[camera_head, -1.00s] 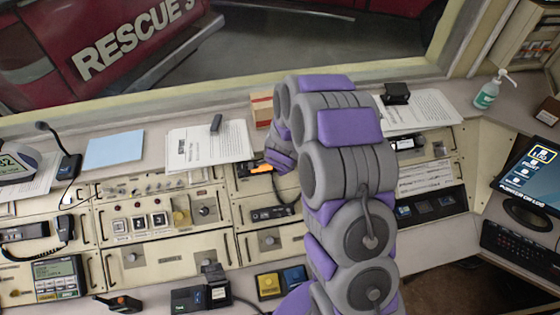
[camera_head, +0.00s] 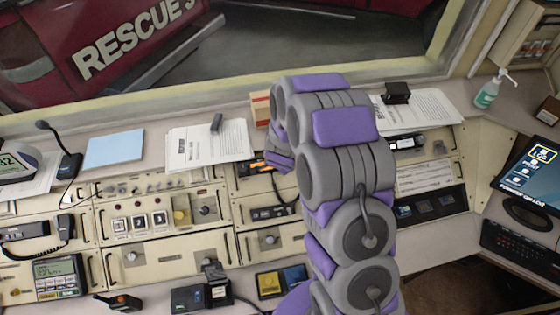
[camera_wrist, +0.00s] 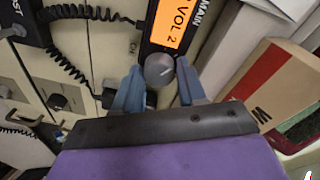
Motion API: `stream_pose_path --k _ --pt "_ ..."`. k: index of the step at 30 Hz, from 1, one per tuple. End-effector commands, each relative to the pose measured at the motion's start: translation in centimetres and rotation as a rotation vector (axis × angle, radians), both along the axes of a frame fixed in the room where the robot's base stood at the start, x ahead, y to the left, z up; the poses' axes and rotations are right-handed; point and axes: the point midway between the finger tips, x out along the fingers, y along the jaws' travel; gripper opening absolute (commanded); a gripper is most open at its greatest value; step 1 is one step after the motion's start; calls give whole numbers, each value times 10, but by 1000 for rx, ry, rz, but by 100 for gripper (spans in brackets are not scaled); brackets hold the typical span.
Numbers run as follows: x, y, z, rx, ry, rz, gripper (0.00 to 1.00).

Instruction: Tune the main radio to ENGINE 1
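The main radio's orange display (camera_wrist: 178,22) reads "VOL 2", with "MAIN" printed beside it, in the wrist view. A round grey knob (camera_wrist: 159,70) sits just below the display. My gripper (camera_wrist: 160,78) has its two blue fingers on either side of the knob, with a small gap seen between fingers and knob; whether they touch it is hard to tell. In the head view the radio (camera_head: 255,167) shows in part at the console's back row, left of my arm, which hides the gripper and the knob.
A cardboard box (camera_wrist: 262,85) stands close to the right of my gripper. Coiled black cords (camera_wrist: 75,68) hang to the left. In the head view, papers (camera_head: 195,147) lie behind the radio, and switches (camera_head: 140,222) fill the panel at left.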

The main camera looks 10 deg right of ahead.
Motion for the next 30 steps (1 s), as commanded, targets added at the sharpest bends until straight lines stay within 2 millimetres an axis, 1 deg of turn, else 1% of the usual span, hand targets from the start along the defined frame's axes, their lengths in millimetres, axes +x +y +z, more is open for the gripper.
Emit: stream_pose_path --k 1,6,14,17,23,30 --pt "0 0 0 0 0 0 46" --pt "0 0 0 0 0 0 62" --pt "0 0 0 0 0 0 62" --pt "-2 1 4 0 -1 0 62" --pt "-15 3 24 -1 0 2 62" --pt "-33 6 57 -1 -3 1 62"
